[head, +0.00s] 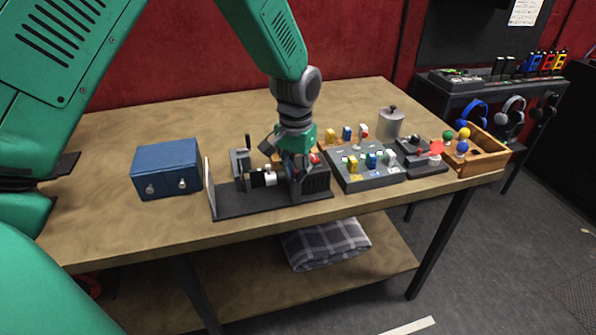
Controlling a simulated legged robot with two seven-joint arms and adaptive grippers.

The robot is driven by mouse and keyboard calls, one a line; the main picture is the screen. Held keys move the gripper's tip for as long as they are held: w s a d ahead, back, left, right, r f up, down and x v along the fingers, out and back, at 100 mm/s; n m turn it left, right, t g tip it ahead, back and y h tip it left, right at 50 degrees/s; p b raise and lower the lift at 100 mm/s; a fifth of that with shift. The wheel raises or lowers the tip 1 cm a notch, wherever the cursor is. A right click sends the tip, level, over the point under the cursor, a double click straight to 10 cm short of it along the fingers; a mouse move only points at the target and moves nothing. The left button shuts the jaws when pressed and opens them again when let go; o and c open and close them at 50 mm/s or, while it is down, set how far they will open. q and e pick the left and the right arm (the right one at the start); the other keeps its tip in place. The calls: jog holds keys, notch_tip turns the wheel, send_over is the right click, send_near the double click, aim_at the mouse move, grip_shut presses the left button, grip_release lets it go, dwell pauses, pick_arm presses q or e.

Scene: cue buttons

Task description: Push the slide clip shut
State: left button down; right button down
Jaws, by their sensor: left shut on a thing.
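The slide clip device stands on a dark base plate (235,207) near the table's front edge. It has an upright grey post on its left, a dark ribbed block (316,180) on its right, and a black and white cylinder (263,179) between them. My left gripper (277,157) reaches down from above onto the device and is shut on part of it. The fingers and the gripped part are small and partly hidden by the gripper's body. I cannot tell how far the clip is closed. My right gripper is not in view.
A blue box (166,169) with two knobs sits left of the device. To the right are a button panel (362,179), a grey lidded canister (391,122), and a wooden tray (480,158) with coloured balls. The table's back left is clear.

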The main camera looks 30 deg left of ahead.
pick_arm(q)
jog(key=shift+w+a+r+p, duration=0.25)
jog(key=shift+w+a+p, duration=0.1)
jog(key=shift+w, duration=0.25)
jog(key=shift+w+a+f, duration=0.1)
jog(key=shift+w+a, duration=0.05)
jog(key=shift+a, duration=0.1)
jog(key=c, duration=1.7)
grip_release()
jog(key=shift+d, duration=0.1)
jog(key=shift+o, duration=0.6)
jog(key=shift+w, duration=0.1)
jog(key=shift+r, duration=0.2)
notch_tip(320, 180, up, 11)
jog(key=shift+r, duration=0.15)
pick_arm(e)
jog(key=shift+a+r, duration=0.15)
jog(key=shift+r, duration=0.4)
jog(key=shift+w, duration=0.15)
